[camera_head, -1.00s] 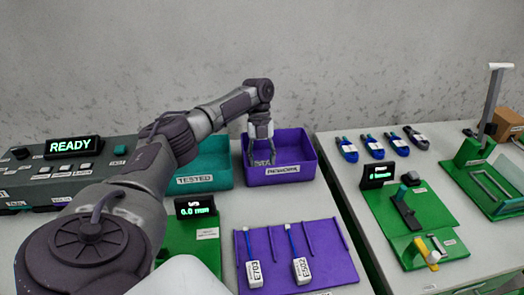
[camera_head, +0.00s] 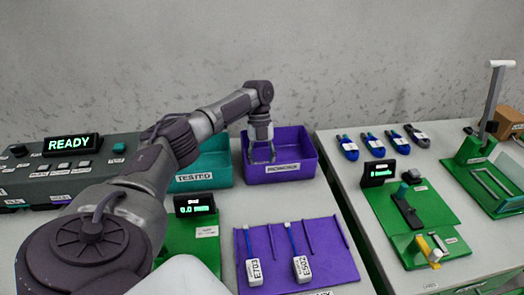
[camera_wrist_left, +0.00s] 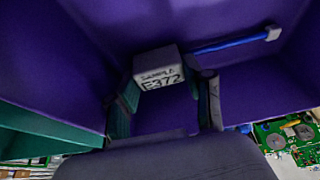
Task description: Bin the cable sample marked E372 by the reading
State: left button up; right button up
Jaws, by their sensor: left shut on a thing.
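The cable sample marked E372 (camera_wrist_left: 160,82) shows in the left wrist view as a white-grey block with a blue cable running right to a pale connector. My left gripper (camera_head: 261,153) reaches down into the purple bin (camera_head: 283,179), labelled REWORK. In the wrist view the fingers of my left gripper (camera_wrist_left: 168,92) are shut on the block, one on each side. The purple walls surround the sample; whether it touches the floor I cannot tell. The sample is not clear in the head view. My right gripper is not in view.
A teal bin (camera_head: 205,184) labelled TESTED stands left of the purple one. Samples E703 (camera_head: 254,271) and E502 (camera_head: 301,269) lie on a purple rack (camera_head: 325,262). A small display (camera_head: 195,204) and a READY console (camera_head: 71,144) stand left. Several blue cables lie on the right table.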

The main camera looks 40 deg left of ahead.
pick_arm(q)
jog(key=o, duration=1.3)
jog(key=shift+r+p, duration=2.4)
jog(key=shift+r, duration=0.35)
jog(key=shift+r+p, duration=2.65)
jog(key=shift+r, duration=0.6)
